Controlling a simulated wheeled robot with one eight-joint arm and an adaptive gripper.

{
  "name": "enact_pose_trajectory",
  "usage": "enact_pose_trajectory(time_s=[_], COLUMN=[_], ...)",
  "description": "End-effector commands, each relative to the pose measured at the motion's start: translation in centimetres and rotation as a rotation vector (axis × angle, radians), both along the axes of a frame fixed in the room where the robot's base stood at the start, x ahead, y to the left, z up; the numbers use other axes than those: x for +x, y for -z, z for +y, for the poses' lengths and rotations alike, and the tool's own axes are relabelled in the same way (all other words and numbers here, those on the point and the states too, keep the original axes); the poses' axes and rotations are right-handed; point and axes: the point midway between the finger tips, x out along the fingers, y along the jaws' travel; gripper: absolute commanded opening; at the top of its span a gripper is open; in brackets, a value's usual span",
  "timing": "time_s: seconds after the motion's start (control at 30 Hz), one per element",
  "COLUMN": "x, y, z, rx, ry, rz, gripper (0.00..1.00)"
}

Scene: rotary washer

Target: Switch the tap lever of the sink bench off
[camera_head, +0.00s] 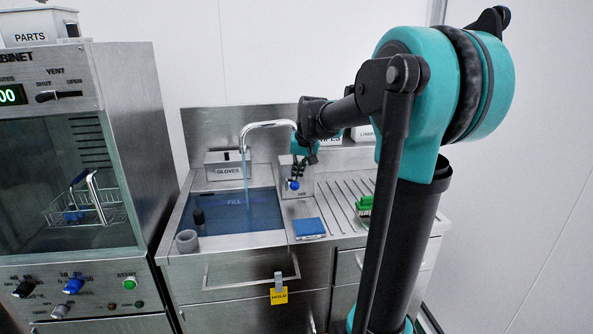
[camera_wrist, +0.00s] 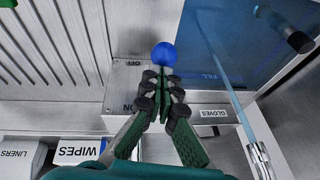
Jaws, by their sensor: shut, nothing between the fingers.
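The tap lever's blue ball end (camera_head: 294,185) shows just below my gripper (camera_head: 297,173) at the steel box beside the sink. In the wrist view the blue ball (camera_wrist: 164,54) is right beyond the tips of my gripper (camera_wrist: 165,78). The gripper is shut with nothing between its fingers. It hides the lever's stem, and I cannot tell whether the fingers touch the lever. The tap spout (camera_head: 268,125) curves over the sink basin (camera_head: 222,214), and a blue stream of water (camera_head: 245,175) runs into it. The box face carries an ON label in the wrist view.
A GLOVES box (camera_head: 222,166) stands behind the basin. A steel cabinet (camera_head: 140,150) stands left.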

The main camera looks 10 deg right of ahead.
Motion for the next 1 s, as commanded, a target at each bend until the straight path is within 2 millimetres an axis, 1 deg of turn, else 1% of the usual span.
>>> enact_pose_trajectory(time_s=[0.1, 0.4, 0.9, 1.0], x=[-1.1, -2.9, -3.8, -3.8], y=[1.0, 4.0, 7.9, 8.6], z=[0.0, 0.0, 0.0, 0.0], rx=[0.000, 0.001, 0.000, 0.000], ry=[0.000, 0.001, 0.000, 0.000], rz=[-0.095, -0.374, -0.699, -0.694], gripper=[0.00, 0.00, 0.00, 0.00])
